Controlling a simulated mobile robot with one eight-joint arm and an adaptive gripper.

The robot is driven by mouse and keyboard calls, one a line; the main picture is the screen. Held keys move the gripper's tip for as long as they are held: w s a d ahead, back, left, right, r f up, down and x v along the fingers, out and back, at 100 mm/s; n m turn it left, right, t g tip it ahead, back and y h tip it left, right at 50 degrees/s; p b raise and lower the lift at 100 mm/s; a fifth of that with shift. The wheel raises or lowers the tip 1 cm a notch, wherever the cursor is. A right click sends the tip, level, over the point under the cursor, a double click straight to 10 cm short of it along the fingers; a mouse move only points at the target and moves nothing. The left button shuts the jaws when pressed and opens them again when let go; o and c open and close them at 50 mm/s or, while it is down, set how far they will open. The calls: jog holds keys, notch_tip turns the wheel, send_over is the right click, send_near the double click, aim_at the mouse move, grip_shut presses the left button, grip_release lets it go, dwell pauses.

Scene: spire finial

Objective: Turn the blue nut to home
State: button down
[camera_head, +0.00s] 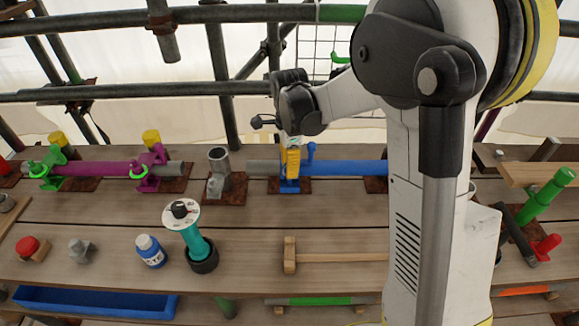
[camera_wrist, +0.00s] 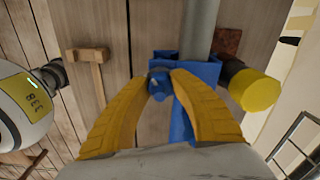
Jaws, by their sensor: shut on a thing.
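The blue nut (camera_wrist: 157,86) sits between the yellow fingertips of my gripper (camera_wrist: 160,78) in the wrist view. My gripper is shut on it. The nut belongs to a blue coupler (camera_wrist: 181,122) around the tube. In the head view the coupler (camera_head: 289,186) stands on the bench where a grey tube meets a blue tube (camera_head: 345,167), and my gripper (camera_head: 290,172) comes down on it from above. The nut is hidden there behind the fingers. A yellow-ended cylinder (camera_wrist: 255,90) stands beside the coupler in the wrist view.
A purple coupler (camera_head: 148,168) and a green coupler (camera_head: 50,168) stand further left. Scaffold tubes (camera_head: 150,91) run behind the bench.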

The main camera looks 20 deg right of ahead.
jog(key=m, duration=0.3)
jog(key=shift+m, duration=2.1)
jog(key=c, duration=1.1)
grip_release()
notch_tip(320, 180, up, 12)
jog(key=shift+r, duration=0.1)
